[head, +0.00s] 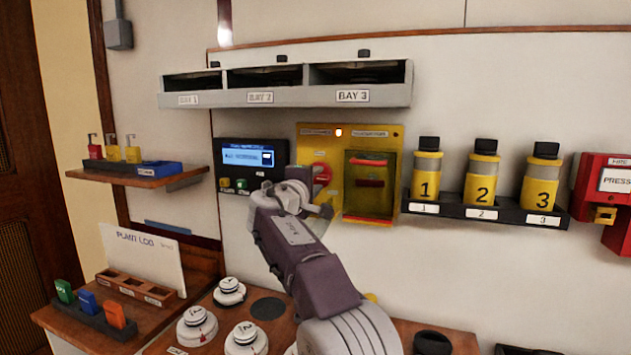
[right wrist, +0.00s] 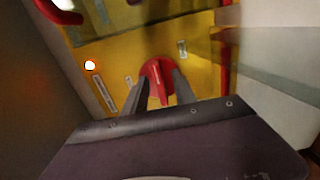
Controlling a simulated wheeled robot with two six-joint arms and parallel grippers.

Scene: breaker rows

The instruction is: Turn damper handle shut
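The damper handle (head: 322,173) is a red knob-like handle on the left part of a yellow panel (head: 390,140). My right gripper (head: 318,196) is right in front of it and hides its lower left part. In the right wrist view the red handle (right wrist: 157,78) shows between the two grey fingers (right wrist: 160,90). The fingers stand apart on either side of it; whether they touch it I cannot tell. My left gripper is in neither view.
A clear-covered window (head: 370,185) with red bars is right of the handle. A dark display box (head: 250,157) is left of it. Numbered yellow canisters (head: 482,180) stand on a rack to the right. A grey bay shelf (head: 290,95) hangs above; white round units (head: 245,338) sit below.

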